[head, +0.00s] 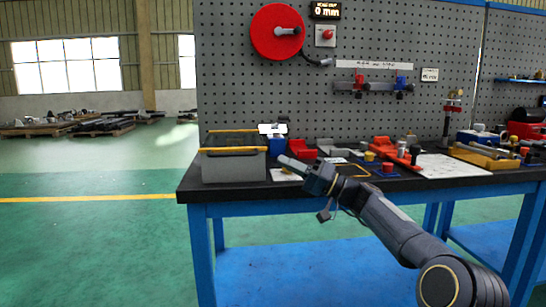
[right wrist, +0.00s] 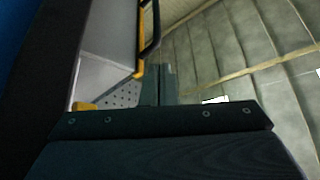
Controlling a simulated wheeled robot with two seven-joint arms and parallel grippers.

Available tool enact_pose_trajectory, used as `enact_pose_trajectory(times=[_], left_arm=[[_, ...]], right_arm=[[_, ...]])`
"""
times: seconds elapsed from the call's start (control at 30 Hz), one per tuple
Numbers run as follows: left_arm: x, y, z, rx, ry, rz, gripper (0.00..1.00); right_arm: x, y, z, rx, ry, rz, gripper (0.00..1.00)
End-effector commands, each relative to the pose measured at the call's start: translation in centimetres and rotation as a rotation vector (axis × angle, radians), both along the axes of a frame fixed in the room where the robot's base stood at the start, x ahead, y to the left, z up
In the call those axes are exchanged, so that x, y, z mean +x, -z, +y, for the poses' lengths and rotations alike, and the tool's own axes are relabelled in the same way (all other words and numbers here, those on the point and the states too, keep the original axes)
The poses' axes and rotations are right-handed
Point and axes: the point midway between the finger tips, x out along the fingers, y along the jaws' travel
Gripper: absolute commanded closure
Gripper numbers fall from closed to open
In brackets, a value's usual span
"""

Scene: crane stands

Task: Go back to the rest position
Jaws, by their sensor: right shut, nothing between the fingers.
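My right arm comes in from the lower right in the head view. Its gripper (head: 290,165) is shut and empty, in front of the bench's front edge, just right of a grey box (head: 234,167) with yellow trim. In the right wrist view the shut fingers (right wrist: 158,85) point past a grey surface with yellow edging, toward the hall wall. My left gripper is in neither view.
A blue-framed workbench (head: 430,190) with a dark top carries red bins (head: 302,151), a white sheet (head: 450,166) and several small parts. A grey pegboard (head: 300,100) with a red reel (head: 277,32) stands behind. The green floor (head: 90,240) at left is clear.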

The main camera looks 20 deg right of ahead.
Motion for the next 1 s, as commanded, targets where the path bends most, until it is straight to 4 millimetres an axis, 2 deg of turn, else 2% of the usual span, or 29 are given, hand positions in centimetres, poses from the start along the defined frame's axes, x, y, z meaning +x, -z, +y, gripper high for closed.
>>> enact_pose_trajectory(times=[0.1,0.27,0.37,0.47,0.57,0.6,0.67,0.7,0.8,0.9,1.0], left_arm=[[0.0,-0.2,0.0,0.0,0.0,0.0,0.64],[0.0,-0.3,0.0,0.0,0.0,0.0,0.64],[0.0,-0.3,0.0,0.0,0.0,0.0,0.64],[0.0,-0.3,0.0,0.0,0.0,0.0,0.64],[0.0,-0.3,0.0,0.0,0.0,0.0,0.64],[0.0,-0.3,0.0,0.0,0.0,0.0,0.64],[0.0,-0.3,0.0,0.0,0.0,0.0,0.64],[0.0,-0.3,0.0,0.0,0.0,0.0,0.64],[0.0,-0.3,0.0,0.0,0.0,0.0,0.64],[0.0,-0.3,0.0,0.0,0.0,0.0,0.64],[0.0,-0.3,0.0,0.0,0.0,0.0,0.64]], right_arm=[[-0.7,0.1,-1.0,0.003,0.001,-0.004,1.0],[-1.2,0.1,-1.1,0.0,-0.003,-0.005,1.0],[-2.1,0.1,0.2,-0.038,-0.018,0.032,1.0],[-4.8,1.0,3.1,-0.141,-0.047,0.138,1.0],[-9.7,3.5,6.3,-0.299,-0.062,0.3,1.0],[-12.0,4.9,7.3,-0.367,-0.058,0.369,1.0],[-15.7,7.4,8.3,-0.466,-0.041,0.469,1.0],[-18.2,9.2,8.7,-0.528,-0.023,0.532,1.0],[-24.2,13.8,8.8,-0.667,0.038,0.662,1.0],[-29.0,17.9,8.4,-0.772,0.1,0.754,1.0],[-32.7,21.3,7.8,-0.849,0.156,0.813,1.0]])
